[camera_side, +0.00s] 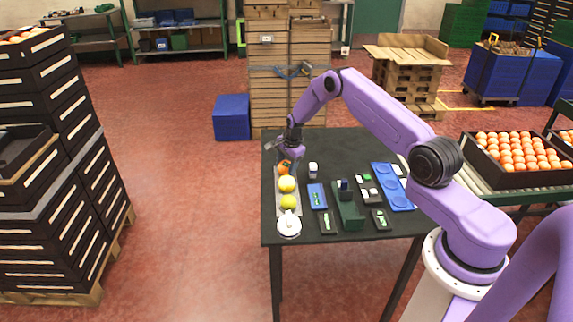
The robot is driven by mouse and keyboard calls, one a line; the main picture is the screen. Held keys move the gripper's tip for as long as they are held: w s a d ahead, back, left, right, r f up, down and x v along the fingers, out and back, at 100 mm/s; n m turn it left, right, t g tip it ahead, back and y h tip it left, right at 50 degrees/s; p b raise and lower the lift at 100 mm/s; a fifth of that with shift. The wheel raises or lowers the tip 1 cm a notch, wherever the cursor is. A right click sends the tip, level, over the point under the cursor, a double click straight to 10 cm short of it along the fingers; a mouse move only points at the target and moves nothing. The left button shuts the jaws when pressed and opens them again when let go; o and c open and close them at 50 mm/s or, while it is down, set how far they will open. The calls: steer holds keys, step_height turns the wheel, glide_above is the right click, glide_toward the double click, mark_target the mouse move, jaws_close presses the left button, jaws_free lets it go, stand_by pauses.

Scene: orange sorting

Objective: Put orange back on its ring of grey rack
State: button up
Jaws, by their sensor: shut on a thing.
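The orange (284,168) is at the far end of the grey rack (279,203), on the left side of the black table. My gripper (286,161) points down from above and is shut on the orange. The orange is at or just above the rack; I cannot tell whether it touches its ring. A yellow fruit (286,184) and a yellow-green fruit (288,202) sit in line on the rack nearer the camera. The rack's ring under the orange is hidden.
A white round object (289,226) stands at the rack's near end. Right of the rack are a small white-topped item (313,169), a blue tray (317,196), a dark green holder (348,208) and a larger blue tray (391,187). The table's far middle is clear.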

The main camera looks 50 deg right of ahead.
steer(key=o, duration=1.2)
steer(key=shift+f, duration=0.1)
steer(key=shift+c, duration=0.2)
steer(key=v, duration=1.2)
steer(key=s+a+r+n, duration=0.2)
steer(key=a+r+n, duration=0.2)
steer(key=a, duration=0.4)
steer(key=s+a+r+n, duration=0.3)
steer(key=a+r+n, duration=0.1)
steer(key=a, duration=0.4)
steer(key=s+a+r+n+g+y, duration=0.1)
steer(key=s+a+r+n, duration=0.4)
steer(key=s+a+n, duration=0.5)
steer(key=s+r+n, duration=0.1)
steer(key=s+n, duration=0.5)
steer(key=s, duration=0.8)
steer(key=s+d+r+n+g, duration=0.1)
steer(key=s+n, duration=0.6)
steer(key=s, duration=0.7)
steer(key=shift+s+d+r+n, duration=0.2)
steer(key=shift+d+r+n, duration=0.1)
steer(key=shift+r, duration=0.5)
